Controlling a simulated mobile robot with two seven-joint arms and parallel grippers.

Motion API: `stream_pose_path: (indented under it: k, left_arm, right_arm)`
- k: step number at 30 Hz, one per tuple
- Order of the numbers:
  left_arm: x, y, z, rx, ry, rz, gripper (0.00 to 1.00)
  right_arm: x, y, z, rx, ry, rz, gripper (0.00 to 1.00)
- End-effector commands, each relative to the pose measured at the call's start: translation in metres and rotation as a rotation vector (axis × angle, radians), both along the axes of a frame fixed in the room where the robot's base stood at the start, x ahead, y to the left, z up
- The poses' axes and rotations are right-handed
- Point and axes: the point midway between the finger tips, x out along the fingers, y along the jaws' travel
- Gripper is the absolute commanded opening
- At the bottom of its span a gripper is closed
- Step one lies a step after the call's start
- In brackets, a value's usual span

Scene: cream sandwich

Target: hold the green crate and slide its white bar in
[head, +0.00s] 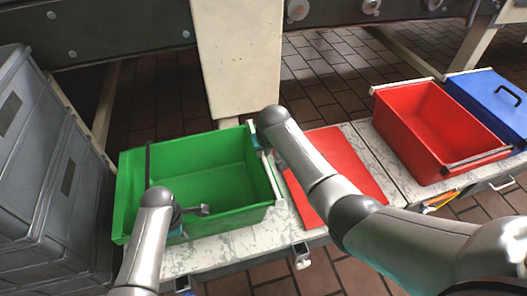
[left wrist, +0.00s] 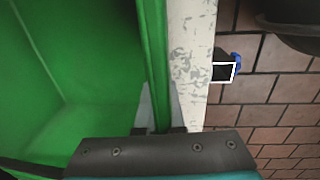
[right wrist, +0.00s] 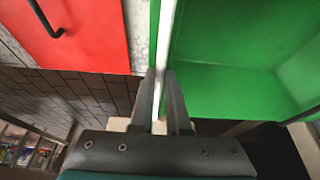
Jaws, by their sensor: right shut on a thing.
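The green crate (head: 218,173) stands open on a marbled bench. Its white bar (head: 268,176) runs along the crate's right end and also shows in the right wrist view (right wrist: 170,30). My right gripper (right wrist: 161,85) is shut on the white bar at the crate's far right corner. My left gripper (left wrist: 162,98) is at the crate's near wall. One finger is inside and the other outside, with the green rim (left wrist: 155,60) between them. Whether those fingers press on the rim is unclear. The right forearm hides part of the bench.
A red lid (head: 335,165) lies right of the crate. An open red crate (head: 440,125) and a blue lid (head: 492,100) stand further right. Grey crates (head: 45,150) are stacked at the left. A cream post (head: 238,60) rises behind the green crate.

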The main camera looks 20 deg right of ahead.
Motion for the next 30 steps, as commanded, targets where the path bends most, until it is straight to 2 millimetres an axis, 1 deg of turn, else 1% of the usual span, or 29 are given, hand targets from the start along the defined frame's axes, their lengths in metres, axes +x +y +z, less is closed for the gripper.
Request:
stream_pose_path:
  k: [18,20,23,27,30]
  left_arm:
    - [-0.001,-0.001,-0.001,-0.001,0.001,0.0,0.0]
    - [-0.001,0.0,-0.001,-0.001,0.001,0.0,0.0]
    - [-0.001,-0.001,-0.001,-0.001,0.001,-0.001,0.0]
    - [-0.001,-0.001,-0.001,-0.001,0.001,-0.001,0.0]
    - [-0.001,-0.001,-0.001,-0.001,0.001,-0.001,0.0]
  right_arm:
    - [0.0,0.0,0.0,-0.001,0.001,0.0,0.0]
    - [0.0,0.002,0.0,0.0,0.002,0.0,0.0]
    - [0.0,0.017,-0.001,0.003,0.003,0.003,0.0]
    - [0.0,0.05,0.0,0.005,0.003,0.003,0.0]
    - [0.0,0.07,-0.001,0.003,0.003,0.002,0.0]
